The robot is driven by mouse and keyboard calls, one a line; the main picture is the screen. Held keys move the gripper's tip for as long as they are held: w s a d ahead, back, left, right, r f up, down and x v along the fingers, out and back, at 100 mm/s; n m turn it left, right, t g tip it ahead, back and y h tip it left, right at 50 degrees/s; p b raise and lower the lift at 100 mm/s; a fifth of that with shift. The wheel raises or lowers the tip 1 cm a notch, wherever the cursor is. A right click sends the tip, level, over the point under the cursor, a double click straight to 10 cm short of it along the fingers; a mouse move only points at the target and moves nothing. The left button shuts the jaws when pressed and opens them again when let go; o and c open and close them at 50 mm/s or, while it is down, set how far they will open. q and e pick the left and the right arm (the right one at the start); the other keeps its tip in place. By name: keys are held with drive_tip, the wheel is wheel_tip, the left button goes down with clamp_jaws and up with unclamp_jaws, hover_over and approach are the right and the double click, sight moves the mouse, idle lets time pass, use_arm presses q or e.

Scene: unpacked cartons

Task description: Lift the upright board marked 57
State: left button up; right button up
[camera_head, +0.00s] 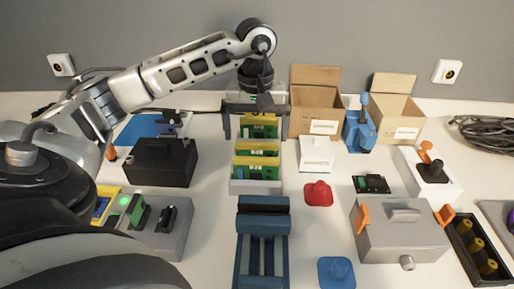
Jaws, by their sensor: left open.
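Several upright green boards with yellow top edges stand one behind another in a light grey rack (255,187): a front board (257,173), a middle board (257,151) and a rear board (259,130). Each has a small white marking, too small to read surely, so I cannot tell which is 57. My left gripper (256,127) points down at the rear of the rack. Its fingers are open, one to each side of the rear board. I cannot tell whether they touch it. The board's upper part is partly hidden by the gripper. My right gripper is out of view.
Open cartons (317,112) stand behind right, with a white box (316,154) and a red piece (318,193) right of the rack. A black box (163,162) is left. A blue fixture (262,240) is in front. A grey lidded case (400,236) is at right.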

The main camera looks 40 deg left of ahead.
sight(257, 143)
use_arm(q)
drive_tip(key=f, duration=0.4)
drive_tip(key=shift+w+f, duration=0.2)
drive_tip(key=shift+f, duration=0.05)
drive_tip(key=c, duration=0.8)
drive_tip(key=shift+o, duration=0.2)
drive_tip(key=shift+r+p, duration=0.3)
drive_tip(key=shift+r, duration=4.75)
drive_tip(key=shift+r, duration=0.1)
